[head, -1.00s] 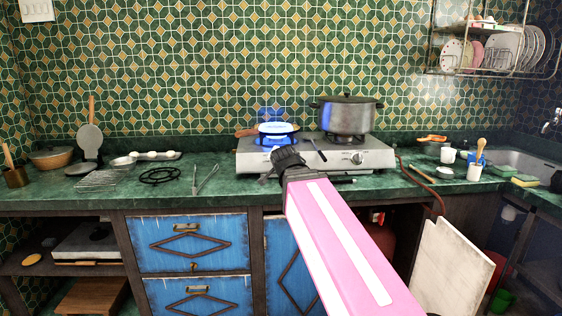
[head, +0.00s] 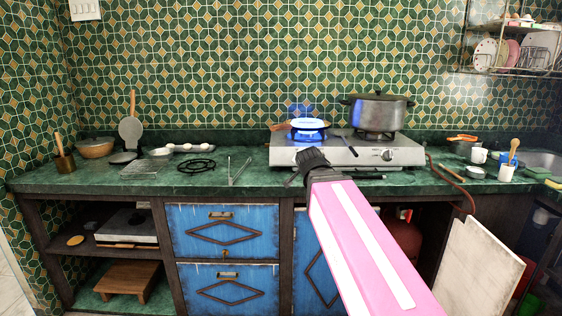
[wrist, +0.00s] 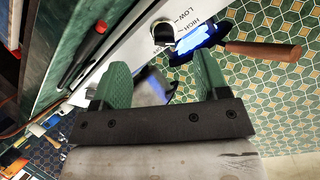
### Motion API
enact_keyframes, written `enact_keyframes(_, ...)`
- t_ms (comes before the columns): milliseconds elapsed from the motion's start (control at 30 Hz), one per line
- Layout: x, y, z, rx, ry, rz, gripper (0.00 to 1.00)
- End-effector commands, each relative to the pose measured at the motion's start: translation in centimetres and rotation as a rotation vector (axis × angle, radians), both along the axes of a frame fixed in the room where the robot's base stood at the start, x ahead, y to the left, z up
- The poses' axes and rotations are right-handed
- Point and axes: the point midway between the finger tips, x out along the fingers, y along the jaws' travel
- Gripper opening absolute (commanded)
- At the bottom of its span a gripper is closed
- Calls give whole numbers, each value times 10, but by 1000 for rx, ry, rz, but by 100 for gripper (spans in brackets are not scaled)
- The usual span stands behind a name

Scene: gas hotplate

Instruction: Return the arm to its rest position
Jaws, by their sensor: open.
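My pink arm reaches forward in the head view, and my gripper (head: 314,158) is in front of the gas hotplate (head: 345,154) at the counter's front side. The wrist view shows the two green fingers (wrist: 160,85) apart, with nothing held between them. A knob (wrist: 163,33) with printed markings lies just beyond the fingers in that view. The left burner glows blue under a pan (head: 308,124) with a wooden handle. A lidded pot (head: 376,112) stands on the right burner. The arm hides part of the hotplate's front left.
The green counter (head: 255,180) has tongs (head: 238,171), a black trivet (head: 197,166) and a wire rack (head: 140,170) left of the hotplate. Cups and utensils stand to the right near the sink (head: 540,160). Blue drawers (head: 225,231) and a leaning white board (head: 480,265) are below.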

Motion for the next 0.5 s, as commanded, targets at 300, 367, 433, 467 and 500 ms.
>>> enact_keyframes(300, -4, -15, -54, -73, 138, 12, 68)
enact_keyframes(367, -6, -20, -69, -92, 178, 16, 68)
enact_keyframes(433, -10, -26, -88, -116, 229, 25, 68)
enact_keyframes(467, -12, -29, -98, -127, 255, 31, 68)
enact_keyframes(500, -15, -32, -111, -144, 292, 39, 68)
